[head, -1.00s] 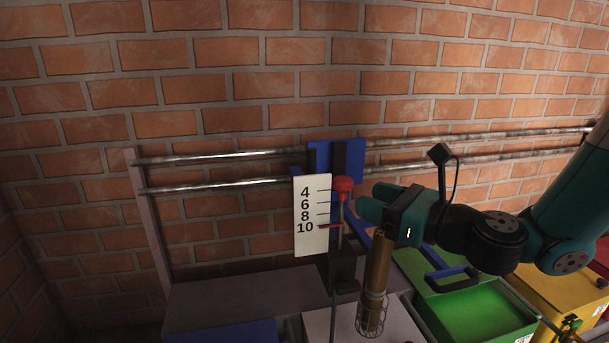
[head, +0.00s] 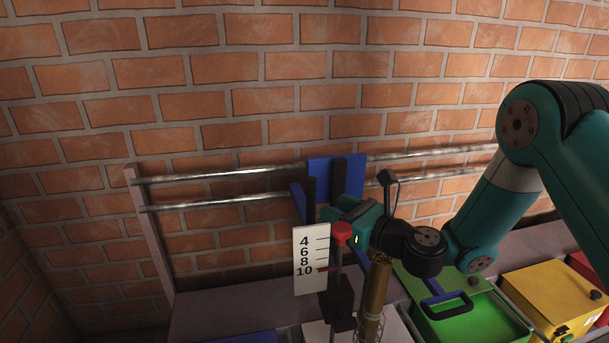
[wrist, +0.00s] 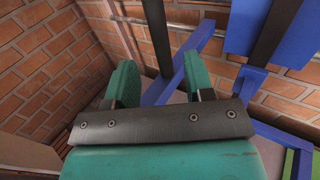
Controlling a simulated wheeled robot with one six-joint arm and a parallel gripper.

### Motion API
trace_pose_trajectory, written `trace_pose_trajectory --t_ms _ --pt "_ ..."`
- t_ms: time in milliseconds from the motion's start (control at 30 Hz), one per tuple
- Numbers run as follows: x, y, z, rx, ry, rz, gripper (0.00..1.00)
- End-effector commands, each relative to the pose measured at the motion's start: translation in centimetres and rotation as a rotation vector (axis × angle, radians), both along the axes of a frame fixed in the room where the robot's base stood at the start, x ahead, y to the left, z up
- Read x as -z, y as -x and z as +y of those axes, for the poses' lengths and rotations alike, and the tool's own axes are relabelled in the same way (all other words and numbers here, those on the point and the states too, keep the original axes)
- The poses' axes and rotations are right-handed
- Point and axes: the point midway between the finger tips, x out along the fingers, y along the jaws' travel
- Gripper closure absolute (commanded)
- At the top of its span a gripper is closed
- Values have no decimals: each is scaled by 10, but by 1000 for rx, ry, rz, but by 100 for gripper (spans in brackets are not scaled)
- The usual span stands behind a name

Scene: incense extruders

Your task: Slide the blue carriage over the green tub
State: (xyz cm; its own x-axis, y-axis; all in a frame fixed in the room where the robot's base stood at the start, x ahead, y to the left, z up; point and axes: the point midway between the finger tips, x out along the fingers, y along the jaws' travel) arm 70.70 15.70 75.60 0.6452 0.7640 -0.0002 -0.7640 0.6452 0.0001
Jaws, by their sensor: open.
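The blue carriage (head: 349,171) hangs on two metal rails against the brick wall, left of the green tub (head: 470,325), with dark upright bars on its front. My gripper (head: 343,211) is just in front of the carriage, partly hidden by the red knob in the head view. In the wrist view, my gripper (wrist: 160,76) has its two teal fingers apart with nothing held between them. A dark bar (wrist: 158,35) shows beyond the gap; I cannot tell whether it is touched. Blue bars of the carriage (wrist: 245,95) lie to the right.
A white number gauge (head: 311,260) and a red-knobbed post (head: 341,232) stand in front of the carriage. A brass cylinder (head: 376,285) stands below my gripper. A yellow box (head: 550,297) stands right.

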Motion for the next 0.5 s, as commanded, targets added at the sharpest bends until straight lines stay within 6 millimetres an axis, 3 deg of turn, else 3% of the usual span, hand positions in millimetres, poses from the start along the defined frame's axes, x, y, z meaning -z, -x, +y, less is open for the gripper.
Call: trace_pose_trajectory --t_ms 33,500 --pt "-7 -3 6 -2 1 2 52" --pt "-6 -23 28 0 0 1 52"
